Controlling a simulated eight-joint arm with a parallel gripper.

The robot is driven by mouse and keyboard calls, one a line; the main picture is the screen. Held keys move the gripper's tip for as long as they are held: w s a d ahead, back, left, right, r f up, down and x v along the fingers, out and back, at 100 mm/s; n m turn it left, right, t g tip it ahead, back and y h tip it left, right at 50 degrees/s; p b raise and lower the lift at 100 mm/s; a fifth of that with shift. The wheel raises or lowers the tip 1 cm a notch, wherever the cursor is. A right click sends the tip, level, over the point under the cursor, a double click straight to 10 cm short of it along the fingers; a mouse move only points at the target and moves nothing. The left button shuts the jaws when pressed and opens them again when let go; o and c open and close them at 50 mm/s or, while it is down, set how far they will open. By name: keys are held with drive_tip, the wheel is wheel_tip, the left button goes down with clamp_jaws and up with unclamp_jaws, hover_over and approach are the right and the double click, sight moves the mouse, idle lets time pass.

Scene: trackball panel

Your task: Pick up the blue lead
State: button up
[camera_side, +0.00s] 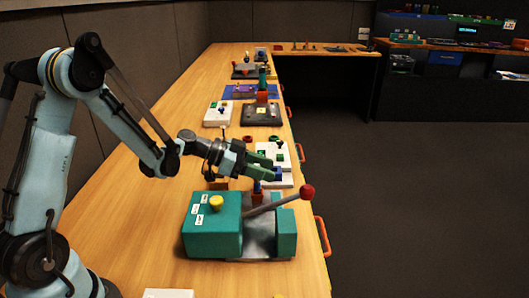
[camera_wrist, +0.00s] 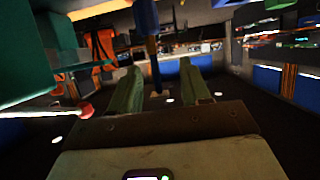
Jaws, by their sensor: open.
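A small blue piece (camera_side: 257,187), which looks like the blue lead, stands on a red block (camera_side: 257,198) beside the teal box in the side view. In the wrist view a blue cylinder (camera_wrist: 146,18) with a dark thin part shows at the top, in line with the gap between my fingers. My gripper (camera_side: 268,168) has green fingers and is just above the blue piece in the side view. In the wrist view my gripper (camera_wrist: 160,68) has its fingers apart. I cannot tell whether they touch the lead. Another blue patch (camera_side: 278,174) shows by the fingertips.
A teal box (camera_side: 212,236) with a yellow knob (camera_side: 216,202) stands in front. A lever with a red ball (camera_side: 307,191) slants up close to my gripper. White panels with green parts (camera_side: 283,150) stand behind. The bench (camera_side: 150,225) is clear on the left.

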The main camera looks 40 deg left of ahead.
drive_tip(key=shift+w+d+f, duration=0.1)
drive_tip(key=shift+d, duration=0.05)
clamp_jaws()
idle(0.5)
